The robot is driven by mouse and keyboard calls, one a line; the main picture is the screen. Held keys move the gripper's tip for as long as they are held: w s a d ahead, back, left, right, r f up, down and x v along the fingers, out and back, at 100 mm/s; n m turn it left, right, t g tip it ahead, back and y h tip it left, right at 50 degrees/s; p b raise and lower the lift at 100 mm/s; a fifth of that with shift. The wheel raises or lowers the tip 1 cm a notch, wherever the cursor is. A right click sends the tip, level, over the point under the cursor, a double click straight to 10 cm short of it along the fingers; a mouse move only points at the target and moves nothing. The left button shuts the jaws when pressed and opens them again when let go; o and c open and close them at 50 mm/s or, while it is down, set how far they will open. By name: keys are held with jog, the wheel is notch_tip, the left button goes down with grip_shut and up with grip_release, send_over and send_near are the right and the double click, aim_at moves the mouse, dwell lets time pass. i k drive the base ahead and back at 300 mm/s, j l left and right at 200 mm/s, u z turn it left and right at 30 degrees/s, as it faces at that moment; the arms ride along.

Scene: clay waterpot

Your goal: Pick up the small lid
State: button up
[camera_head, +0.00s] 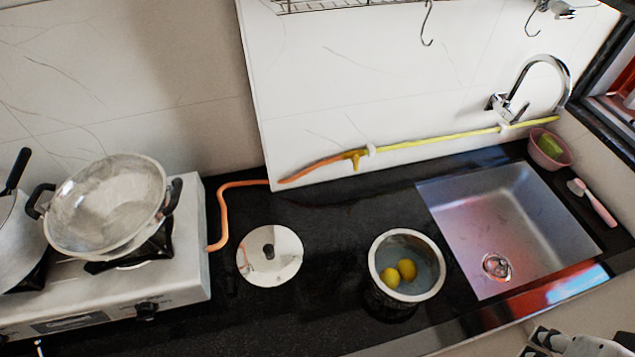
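The small lid (283,262) is a round, light metal disc with a dark knob (269,251) at its middle. It lies flat, knob up, on the black counter between the stove and a pot. My gripper (570,343) shows only in part at the bottom right corner, cut off by the frame edge. It is well to the right of the lid and apart from it. Its fingertips are not clear, so I cannot tell whether it is open or shut.
A pot (436,258) with two yellow fruits stands right of the lid. A stove (185,262) with a metal wok (105,205) is on the left. An orange hose (224,211) runs close behind the lid. A sink (520,215) is at the right. Counter around the lid is mostly clear.

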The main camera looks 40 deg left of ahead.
aim_at(269, 256)
jog(key=u, duration=3.1)
